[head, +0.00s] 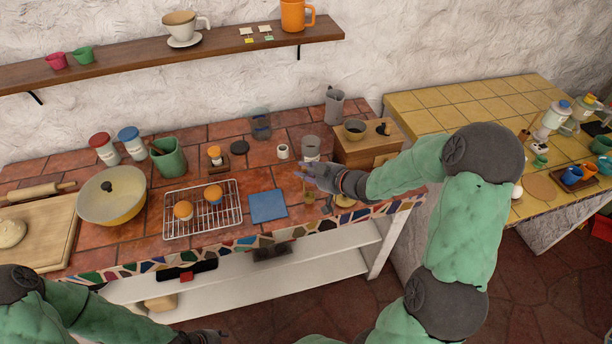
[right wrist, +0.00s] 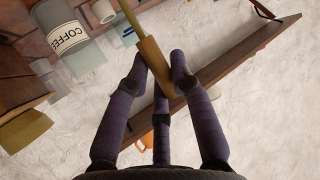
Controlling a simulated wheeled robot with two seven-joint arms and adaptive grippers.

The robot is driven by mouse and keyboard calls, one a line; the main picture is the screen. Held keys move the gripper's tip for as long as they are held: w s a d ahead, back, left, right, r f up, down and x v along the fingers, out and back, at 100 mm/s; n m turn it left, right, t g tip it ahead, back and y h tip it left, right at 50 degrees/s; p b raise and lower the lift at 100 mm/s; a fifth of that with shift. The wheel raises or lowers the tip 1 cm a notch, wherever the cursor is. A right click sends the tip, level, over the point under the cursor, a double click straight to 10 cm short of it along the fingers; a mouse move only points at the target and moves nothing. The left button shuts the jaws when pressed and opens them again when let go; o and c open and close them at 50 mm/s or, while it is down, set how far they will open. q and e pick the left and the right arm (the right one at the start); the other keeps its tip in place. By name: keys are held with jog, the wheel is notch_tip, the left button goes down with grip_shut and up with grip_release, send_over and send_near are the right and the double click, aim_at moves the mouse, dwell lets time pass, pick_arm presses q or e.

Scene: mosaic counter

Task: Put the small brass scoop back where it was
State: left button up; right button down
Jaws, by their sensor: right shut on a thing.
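My right gripper (head: 308,176) is over the tiled counter, beside a grey canister. In the right wrist view its purple fingers (right wrist: 163,62) are shut on a brown-gold handle (right wrist: 155,66) with a thin brass shaft (right wrist: 127,20), which looks like the scoop. The shaft runs out of the top of that view, so the bowl end is hidden there. In the head view the scoop is too small to make out surely. My left gripper (head: 203,337) is only partly in view at the bottom edge; its fingers cannot be made out.
A coffee canister (right wrist: 68,38) stands near the right gripper. A blue mat (head: 268,206), a wire rack (head: 203,218) with muffins and a white cup (head: 282,152) lie left of it. A shelf (head: 230,42) hangs behind.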

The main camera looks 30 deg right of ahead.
jog(key=shift+f, duration=0.7)
jog(key=shift+f, duration=0.2)
jog(key=c, duration=1.1)
grip_release()
jog(key=p+v, duration=0.2)
jog(key=v, duration=1)
jog(key=shift+r, duration=0.2)
